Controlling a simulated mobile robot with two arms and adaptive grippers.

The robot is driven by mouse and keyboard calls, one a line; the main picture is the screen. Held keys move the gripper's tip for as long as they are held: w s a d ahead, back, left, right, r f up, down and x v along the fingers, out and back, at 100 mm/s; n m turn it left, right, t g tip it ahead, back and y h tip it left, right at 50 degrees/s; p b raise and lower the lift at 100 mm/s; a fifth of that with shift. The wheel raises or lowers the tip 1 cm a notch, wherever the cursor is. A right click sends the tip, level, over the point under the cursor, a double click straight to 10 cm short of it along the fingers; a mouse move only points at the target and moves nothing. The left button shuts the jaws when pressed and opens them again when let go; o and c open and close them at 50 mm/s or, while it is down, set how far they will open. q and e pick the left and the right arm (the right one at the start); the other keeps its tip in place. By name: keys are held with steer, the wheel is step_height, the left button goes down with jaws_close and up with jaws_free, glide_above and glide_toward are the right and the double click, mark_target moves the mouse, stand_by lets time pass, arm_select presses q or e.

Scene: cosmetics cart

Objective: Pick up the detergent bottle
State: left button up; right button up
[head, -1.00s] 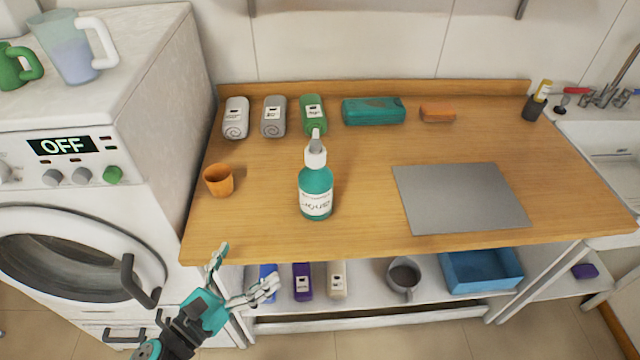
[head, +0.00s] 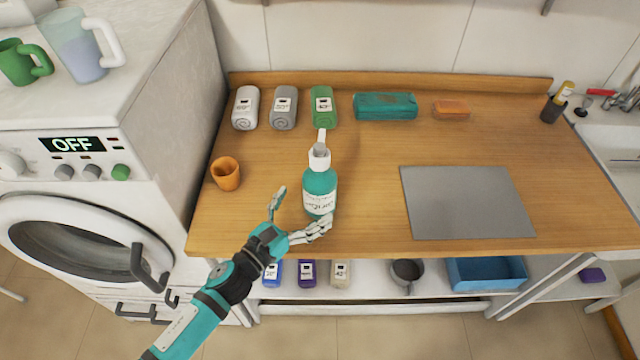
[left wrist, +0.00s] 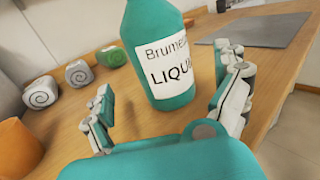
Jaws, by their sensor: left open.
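The detergent bottle (head: 320,182) is teal with a white pump top and a white label. It stands upright on the wooden counter near its front edge. My left gripper (head: 300,209) is open at the bottle's lower left, with one finger to its left and the other in front of its base. In the left wrist view the bottle (left wrist: 158,50) stands just beyond and partly between the open fingers (left wrist: 168,108). The gripper holds nothing. My right gripper does not show.
An orange cup (head: 226,174) stands left of the bottle. Rolled towels (head: 284,107), a teal pack (head: 386,106) and an orange sponge (head: 451,108) line the back. A grey mat (head: 467,203) lies to the right. The washing machine (head: 95,200) borders the counter's left.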

mark_target(319, 192)
arm_select(q)
steer(key=shift+w+d+r+p, duration=0.2)
steer(key=shift+w+d+p, duration=0.15)
steer(key=shift+w+p, duration=0.1)
steer(key=p+x, duration=0.1)
steer(key=x, duration=0.2)
steer(key=shift+w+d+f, duration=0.1)
steer(key=shift+w+d, duration=0.05)
steer(key=shift+d, duration=0.15)
steer(key=shift+w+d+f, duration=0.1)
steer(key=shift+w+d, duration=0.15)
steer(key=shift+w, duration=0.05)
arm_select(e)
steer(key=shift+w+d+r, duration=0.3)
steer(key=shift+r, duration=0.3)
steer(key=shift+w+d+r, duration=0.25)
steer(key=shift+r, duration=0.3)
arm_select(q)
steer(key=shift+c, duration=0.2)
steer(key=shift+a, duration=0.1)
steer(key=shift+c, duration=1.1)
steer(key=c, duration=1.5)
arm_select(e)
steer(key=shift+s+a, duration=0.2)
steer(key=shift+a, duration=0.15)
